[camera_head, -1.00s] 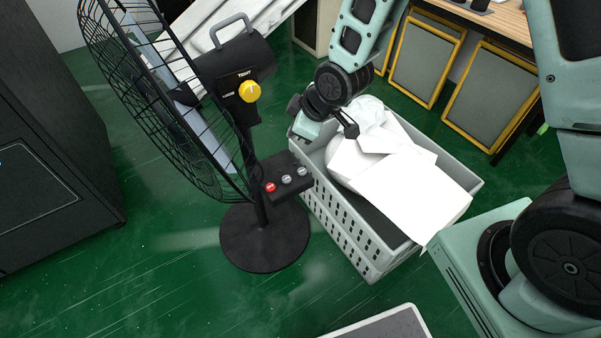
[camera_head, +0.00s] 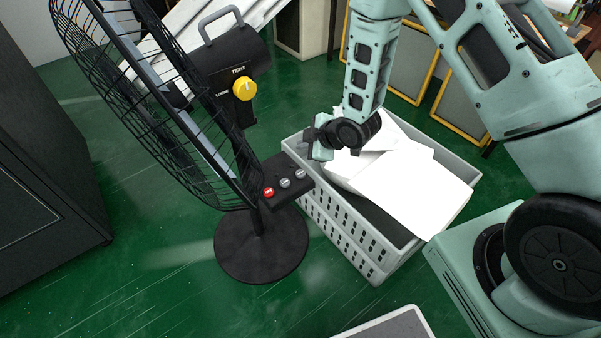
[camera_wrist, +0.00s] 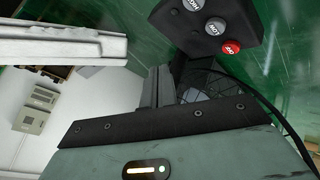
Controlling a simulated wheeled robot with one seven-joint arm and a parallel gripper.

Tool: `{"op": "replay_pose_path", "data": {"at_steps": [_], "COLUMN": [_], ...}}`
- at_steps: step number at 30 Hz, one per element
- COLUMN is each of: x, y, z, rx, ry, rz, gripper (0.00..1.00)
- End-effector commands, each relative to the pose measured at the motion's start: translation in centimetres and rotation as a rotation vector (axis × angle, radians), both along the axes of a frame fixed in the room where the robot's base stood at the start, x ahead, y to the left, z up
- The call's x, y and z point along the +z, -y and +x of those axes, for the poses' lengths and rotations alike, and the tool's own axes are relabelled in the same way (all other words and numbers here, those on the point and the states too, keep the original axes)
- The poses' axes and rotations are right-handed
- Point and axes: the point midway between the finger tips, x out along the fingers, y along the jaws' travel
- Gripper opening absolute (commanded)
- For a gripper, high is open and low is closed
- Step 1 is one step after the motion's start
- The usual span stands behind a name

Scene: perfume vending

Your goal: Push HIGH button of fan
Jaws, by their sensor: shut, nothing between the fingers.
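The black fan (camera_head: 150,90) stands on a round base, with a button panel (camera_head: 276,203) on its pole. The panel has a red button (camera_head: 269,191), a middle grey button (camera_head: 285,183) and a far grey button (camera_head: 300,174). In the wrist view the red OFF button (camera_wrist: 231,47), the LOW button (camera_wrist: 215,27) and the HIGH button (camera_wrist: 193,5), cut by the top edge, run along the panel (camera_wrist: 235,15). My gripper (camera_head: 309,136) is shut and empty, above and behind the panel, apart from the buttons. Its fingers (camera_wrist: 160,80) point toward the panel's side in the wrist view.
A grey crate (camera_head: 345,240) holding white sheets (camera_head: 400,180) stands right of the fan, under my arm. A yellow knob (camera_head: 245,88) sits on the fan's motor housing. A dark cabinet (camera_head: 45,170) is at left.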

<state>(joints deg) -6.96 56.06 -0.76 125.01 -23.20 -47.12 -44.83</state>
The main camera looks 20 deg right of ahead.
Motion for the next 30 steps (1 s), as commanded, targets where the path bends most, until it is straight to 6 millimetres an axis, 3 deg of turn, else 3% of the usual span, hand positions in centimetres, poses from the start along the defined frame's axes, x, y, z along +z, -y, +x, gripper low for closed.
{"op": "replay_pose_path", "data": {"at_steps": [8,21,30], "x": [-1.9,-7.9,-8.8], "y": [0.0,0.0,0.0], "z": [0.0,0.0,0.0], "rx": [0.000,-0.001,-0.001], "ry": [-0.001,-0.002,0.000], "rz": [0.001,0.000,0.001], "gripper": [0.00,0.00,0.00]}}
